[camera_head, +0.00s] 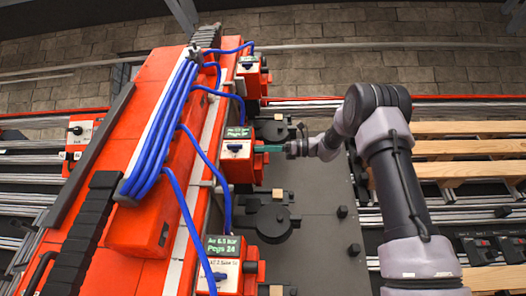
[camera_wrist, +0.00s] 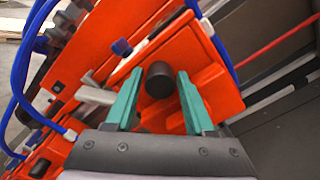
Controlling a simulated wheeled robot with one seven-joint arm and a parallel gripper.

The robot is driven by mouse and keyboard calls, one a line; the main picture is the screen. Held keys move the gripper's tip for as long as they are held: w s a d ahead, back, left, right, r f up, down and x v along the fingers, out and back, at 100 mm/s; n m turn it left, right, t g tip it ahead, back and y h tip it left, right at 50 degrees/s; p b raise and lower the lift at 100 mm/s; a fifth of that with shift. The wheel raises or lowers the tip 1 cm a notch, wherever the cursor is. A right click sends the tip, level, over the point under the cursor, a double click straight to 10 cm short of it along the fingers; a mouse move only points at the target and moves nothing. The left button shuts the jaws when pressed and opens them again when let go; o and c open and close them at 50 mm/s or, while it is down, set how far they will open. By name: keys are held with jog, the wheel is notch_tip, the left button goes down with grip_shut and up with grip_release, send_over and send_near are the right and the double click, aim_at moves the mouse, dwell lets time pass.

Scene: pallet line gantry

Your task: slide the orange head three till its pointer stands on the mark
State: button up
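Several orange heads sit along the orange gantry beam in the head view: a far one (camera_head: 250,72), a middle one (camera_head: 237,168) and a near one (camera_head: 229,283). I cannot read which is three. My gripper (camera_head: 262,149) reaches the right side of the middle head. In the wrist view, my gripper (camera_wrist: 159,82) is open, its teal fingers on either side of a round dark knob (camera_wrist: 159,80) on an orange head (camera_wrist: 205,75). Gaps show between fingers and knob. I cannot make out the pointer or the mark.
Blue hoses (camera_head: 165,120) loop from the beam to the heads. A grey plate (camera_head: 310,215) with dark round fixtures (camera_head: 274,222) lies below the heads. Wooden pallet boards (camera_head: 460,148) lie on the right. A green display (camera_head: 222,247) stands on the near head.

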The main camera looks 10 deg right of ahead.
jog(key=v, duration=1)
jog(key=shift+d, duration=0.35)
jog(key=shift+s, duration=0.1)
